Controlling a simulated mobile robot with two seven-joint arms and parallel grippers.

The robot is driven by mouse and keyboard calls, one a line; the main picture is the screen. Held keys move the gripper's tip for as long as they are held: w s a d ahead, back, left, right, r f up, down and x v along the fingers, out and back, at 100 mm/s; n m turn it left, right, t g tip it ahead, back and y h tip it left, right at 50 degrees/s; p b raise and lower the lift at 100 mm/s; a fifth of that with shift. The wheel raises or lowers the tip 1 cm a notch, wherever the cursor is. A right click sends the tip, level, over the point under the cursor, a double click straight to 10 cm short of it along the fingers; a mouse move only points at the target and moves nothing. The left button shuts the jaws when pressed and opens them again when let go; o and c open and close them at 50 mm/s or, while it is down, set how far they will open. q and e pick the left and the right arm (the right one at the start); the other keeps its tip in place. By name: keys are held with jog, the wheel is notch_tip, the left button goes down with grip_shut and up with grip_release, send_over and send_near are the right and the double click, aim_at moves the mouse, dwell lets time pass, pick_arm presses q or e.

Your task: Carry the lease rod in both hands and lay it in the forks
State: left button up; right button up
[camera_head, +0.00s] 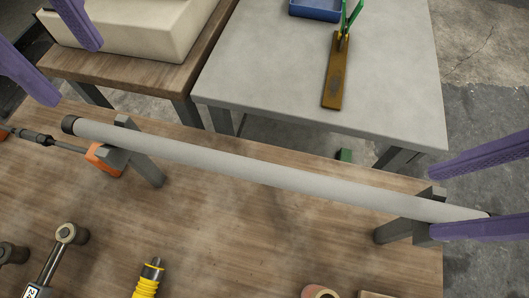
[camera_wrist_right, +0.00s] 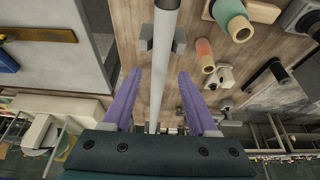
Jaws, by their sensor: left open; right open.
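The lease rod (camera_head: 260,170) is a long pale grey bar with a dark left end cap. It spans the wooden bench between the left fork (camera_head: 149,168) and the right fork (camera_head: 398,230), with prongs on both sides of it; it appears to rest in both. My right gripper (camera_head: 431,202) is open, its purple fingers on either side of the rod near its right end. In the right wrist view the rod (camera_wrist_right: 160,70) runs between the spread fingers, apart from both. My left gripper (camera_head: 75,75) is open and empty, beyond the rod's left end and clear of it.
An orange-and-black tool (camera_head: 103,157) lies by the left fork. A wrench-like tool (camera_head: 66,234) and a yellow-black tool (camera_head: 150,278) lie at the front. Behind are a grey table (camera_head: 270,75) with a blue tray (camera_head: 315,10) and a brown-handled brush-like item (camera_head: 334,80).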

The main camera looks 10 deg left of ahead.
jog(key=v, duration=0.9)
